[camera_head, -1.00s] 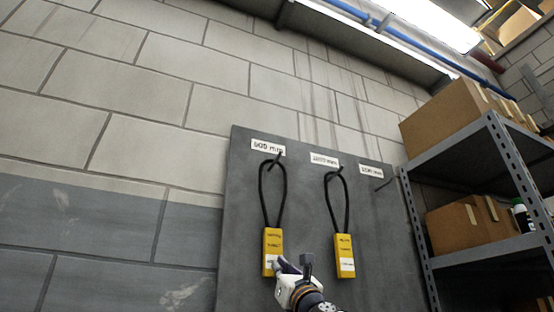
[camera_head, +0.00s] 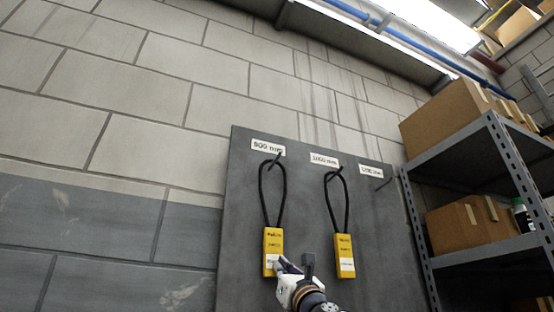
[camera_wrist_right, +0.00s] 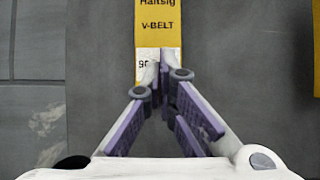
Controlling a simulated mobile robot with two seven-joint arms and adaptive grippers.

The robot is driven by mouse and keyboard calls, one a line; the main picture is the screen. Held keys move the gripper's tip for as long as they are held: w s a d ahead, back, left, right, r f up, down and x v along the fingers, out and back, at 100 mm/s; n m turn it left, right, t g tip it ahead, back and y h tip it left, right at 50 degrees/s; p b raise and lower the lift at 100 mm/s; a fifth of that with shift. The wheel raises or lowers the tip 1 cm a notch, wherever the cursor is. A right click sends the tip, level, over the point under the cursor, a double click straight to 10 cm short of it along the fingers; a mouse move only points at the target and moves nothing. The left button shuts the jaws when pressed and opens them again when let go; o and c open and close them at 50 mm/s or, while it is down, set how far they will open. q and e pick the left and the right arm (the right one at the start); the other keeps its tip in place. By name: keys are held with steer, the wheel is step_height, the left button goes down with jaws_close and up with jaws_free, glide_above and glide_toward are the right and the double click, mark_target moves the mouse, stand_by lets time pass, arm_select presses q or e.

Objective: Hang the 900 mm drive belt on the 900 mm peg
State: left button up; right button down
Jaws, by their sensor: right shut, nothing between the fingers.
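A black drive belt (camera_head: 264,195) hangs as a loop from the peg (camera_head: 276,158) under the label reading 900 mm (camera_head: 268,147). It has a yellow sleeve (camera_head: 273,241) with a white patch at its lower end. In the right wrist view the sleeve (camera_wrist_right: 162,27) reads "V-BELT", and the white patch shows a partly hidden number starting with 9. My right gripper (camera_wrist_right: 163,72) is shut and empty, its fingertips in front of the white patch; whether they touch it I cannot tell. The right gripper also shows in the head view (camera_head: 281,264). My left gripper is not in view.
A second belt with a yellow sleeve (camera_head: 344,255) hangs from the middle peg, close to the right of my gripper. The right peg (camera_head: 384,184) is bare. The grey board (camera_head: 245,220) carries the pegs. A metal shelf (camera_head: 490,250) with cardboard boxes stands at the right.

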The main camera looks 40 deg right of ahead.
steer(key=s+a, duration=0.2)
steer(key=s, duration=0.6)
steer(key=shift+a+f+p, duration=0.3)
steer(key=shift+a, duration=0.1)
stand_by(0.5)
